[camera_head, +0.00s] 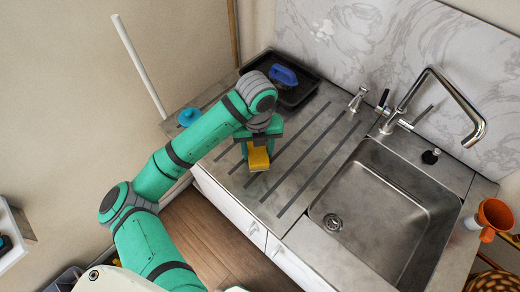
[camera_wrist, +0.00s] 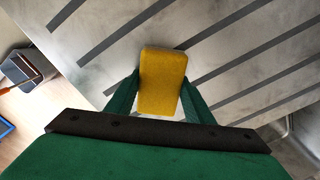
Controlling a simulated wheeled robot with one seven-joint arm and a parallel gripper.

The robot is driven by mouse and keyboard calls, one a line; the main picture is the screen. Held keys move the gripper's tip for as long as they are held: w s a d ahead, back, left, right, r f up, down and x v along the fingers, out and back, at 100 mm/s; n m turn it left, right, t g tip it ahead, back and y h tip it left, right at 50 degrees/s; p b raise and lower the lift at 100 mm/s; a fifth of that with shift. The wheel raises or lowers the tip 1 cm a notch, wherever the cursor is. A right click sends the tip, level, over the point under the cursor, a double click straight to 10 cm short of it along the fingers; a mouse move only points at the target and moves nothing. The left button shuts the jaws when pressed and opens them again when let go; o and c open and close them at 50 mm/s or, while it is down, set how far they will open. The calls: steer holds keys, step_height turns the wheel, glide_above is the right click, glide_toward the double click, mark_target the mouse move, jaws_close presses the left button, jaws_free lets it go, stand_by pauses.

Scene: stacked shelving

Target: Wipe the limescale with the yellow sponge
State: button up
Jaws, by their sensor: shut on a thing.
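The yellow sponge (camera_head: 258,159) is held between the fingers of my gripper (camera_head: 258,145), over the left part of the metal drainboard. In the wrist view the sponge (camera_wrist: 162,80) sticks out past the two green fingers of my gripper (camera_wrist: 158,95), one on each side of it. I cannot tell whether the sponge touches the drainboard. A patch of whitish spots, likely the limescale (camera_head: 323,30), shows on the marbled wall panel behind the counter, up and to the right of my gripper and apart from it.
A black tray (camera_head: 302,95) with a blue object (camera_head: 284,75) stands at the back left of the counter. A soap dispenser (camera_head: 358,99) and the tall tap (camera_head: 445,84) stand behind the sink (camera_head: 375,210). An orange funnel-like object (camera_head: 494,216) is at the right. The grooved drainboard (camera_head: 310,150) is otherwise clear.

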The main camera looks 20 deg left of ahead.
steer(key=shift+w+d, duration=0.15)
steer(key=shift+w, duration=0.85)
steer(key=shift+w+d+f, duration=0.15)
steer(key=shift+w, duration=0.35)
steer(key=shift+r, duration=1.5)
